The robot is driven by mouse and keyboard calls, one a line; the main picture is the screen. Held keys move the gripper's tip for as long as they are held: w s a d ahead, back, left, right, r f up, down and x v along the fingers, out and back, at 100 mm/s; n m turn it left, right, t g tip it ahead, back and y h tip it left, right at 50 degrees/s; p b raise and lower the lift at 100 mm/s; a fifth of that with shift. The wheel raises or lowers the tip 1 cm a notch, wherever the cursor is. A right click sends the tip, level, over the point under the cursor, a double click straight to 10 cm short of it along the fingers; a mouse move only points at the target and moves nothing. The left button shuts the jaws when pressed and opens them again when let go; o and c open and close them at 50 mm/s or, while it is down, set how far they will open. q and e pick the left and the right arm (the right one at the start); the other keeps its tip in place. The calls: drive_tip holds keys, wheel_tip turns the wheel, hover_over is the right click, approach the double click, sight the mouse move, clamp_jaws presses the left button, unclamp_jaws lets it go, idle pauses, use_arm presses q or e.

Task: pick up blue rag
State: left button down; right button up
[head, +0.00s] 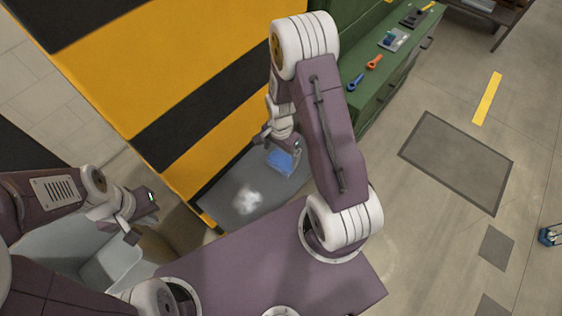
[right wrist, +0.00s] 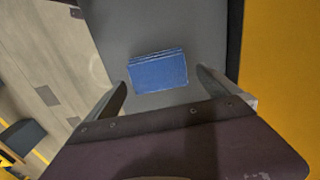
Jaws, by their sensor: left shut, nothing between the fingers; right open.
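The blue rag (head: 281,159) lies folded on a grey surface (head: 225,192) beside the yellow and black striped machine. It also shows in the right wrist view (right wrist: 158,72), flat and just beyond the fingertips. My right gripper (head: 283,141) is above the rag, open, with one finger toward each side of it in the right wrist view (right wrist: 161,80). I cannot tell whether the fingers touch it. My left gripper (head: 142,218) is shut and empty at the left, away from the rag.
The striped machine (head: 180,60) rises behind. A green cabinet (head: 385,85) with several tools on top stands at the right. A pale bin (head: 75,245) is at the lower left. Open floor lies further right.

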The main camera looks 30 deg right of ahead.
sight(282, 160)
drive_tip(key=f, duration=0.3)
drive_tip(key=f+p, duration=0.1)
drive_tip(key=shift+s+d+f, duration=0.15)
drive_tip(key=shift+s+d, duration=0.05)
drive_tip(key=shift+d, duration=0.1)
drive_tip(key=shift+w+a+f, duration=0.1)
drive_tip(key=shift+w+f, duration=0.05)
drive_tip(key=shift+f, duration=0.2)
drive_tip(key=c, duration=1.1)
drive_tip(key=shift+r, duration=0.1)
